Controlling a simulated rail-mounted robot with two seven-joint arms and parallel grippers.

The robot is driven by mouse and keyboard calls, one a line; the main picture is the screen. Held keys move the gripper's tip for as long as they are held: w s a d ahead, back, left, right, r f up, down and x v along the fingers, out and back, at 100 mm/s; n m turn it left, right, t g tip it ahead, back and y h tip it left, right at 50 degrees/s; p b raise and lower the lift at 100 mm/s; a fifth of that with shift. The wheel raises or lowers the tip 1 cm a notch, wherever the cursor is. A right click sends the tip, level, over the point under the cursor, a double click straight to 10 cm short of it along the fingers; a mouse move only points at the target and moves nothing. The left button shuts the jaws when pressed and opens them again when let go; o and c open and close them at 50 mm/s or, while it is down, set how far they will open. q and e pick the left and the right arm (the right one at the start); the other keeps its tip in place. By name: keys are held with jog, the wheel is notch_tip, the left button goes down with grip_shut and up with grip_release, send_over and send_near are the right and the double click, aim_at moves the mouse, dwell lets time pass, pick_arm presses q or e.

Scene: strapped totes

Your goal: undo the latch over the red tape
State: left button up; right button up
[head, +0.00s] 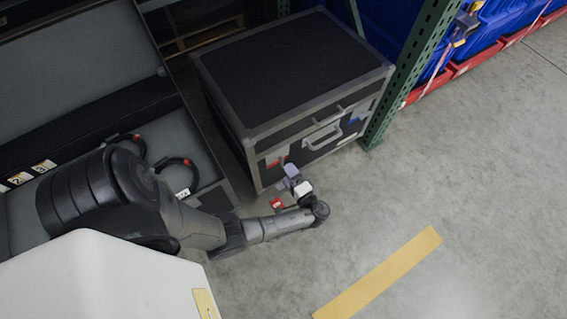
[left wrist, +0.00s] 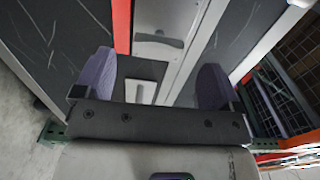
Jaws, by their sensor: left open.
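A black case (head: 290,65) with grey metal edges stands on the floor. Red tape (head: 274,162) shows on its front near the left end, and as an upright strip (left wrist: 122,25) in the left wrist view. Beside that strip is a metal latch (left wrist: 158,48), with a pale tab (left wrist: 140,91) below it. My left gripper (head: 297,178) is close in front of the case's front left part. In the left wrist view its two purple fingers (left wrist: 155,82) are open, with the tab between them. Whether they touch anything cannot be told. My right gripper is not in view.
A green rack post (head: 403,75) stands at the case's right. Blue totes (head: 492,30) are beyond it. Floor with a yellow stripe (head: 380,274) is clear in front.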

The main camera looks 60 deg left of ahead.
pick_arm(q)
jog(key=d, duration=0.7)
jog(key=shift+w+d+p, duration=0.35)
